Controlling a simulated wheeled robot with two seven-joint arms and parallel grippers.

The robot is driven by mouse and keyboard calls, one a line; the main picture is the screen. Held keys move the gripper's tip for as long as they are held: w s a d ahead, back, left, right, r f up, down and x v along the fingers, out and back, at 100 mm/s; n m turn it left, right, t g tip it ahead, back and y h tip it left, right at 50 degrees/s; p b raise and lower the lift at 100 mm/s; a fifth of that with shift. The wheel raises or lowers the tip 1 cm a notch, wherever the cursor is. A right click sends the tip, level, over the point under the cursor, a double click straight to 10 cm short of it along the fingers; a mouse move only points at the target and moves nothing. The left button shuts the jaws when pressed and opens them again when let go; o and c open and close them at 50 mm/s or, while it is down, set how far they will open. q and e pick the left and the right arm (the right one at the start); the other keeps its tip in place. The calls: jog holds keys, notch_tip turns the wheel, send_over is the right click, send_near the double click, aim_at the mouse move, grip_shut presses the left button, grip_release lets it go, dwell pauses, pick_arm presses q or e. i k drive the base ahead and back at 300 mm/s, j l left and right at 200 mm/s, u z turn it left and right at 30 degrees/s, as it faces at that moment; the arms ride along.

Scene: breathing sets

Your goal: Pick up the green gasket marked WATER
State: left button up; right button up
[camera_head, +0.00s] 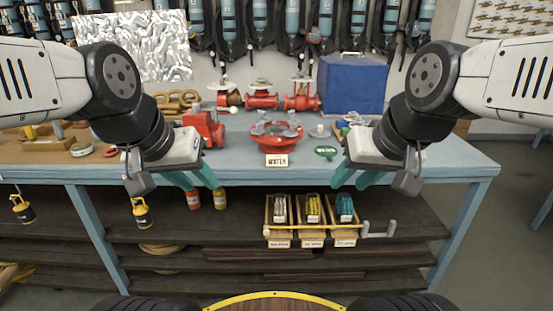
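A small flat green piece with pale lettering (325,151) lies on the blue-grey bench top, just right of the red round flange (276,136). Its lettering is too small to read surely. A second green round piece with a pale middle (82,149) lies at the left of the bench. My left gripper (203,185) hangs at the bench's front edge, left of the flange, with its teal fingers apart and empty. My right gripper (349,186) hangs at the front edge, just right of and nearer than the lettered green piece, with its fingers apart and empty.
A white label card (277,160) stands before the flange. Red valves (262,96) and a blue case (352,85) stand behind. A red block-like fitting (205,128) is near my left gripper. Small parts lie beside my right gripper. Labelled trays (312,234) sit on the shelf below.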

aim_at(328, 151)
jog(key=i+l, duration=0.25)
jog(key=l, duration=0.2)
jog(key=i+l, duration=0.3)
jog(key=l, duration=0.15)
jog(key=i+l, duration=0.25)
jog(key=l, duration=0.2)
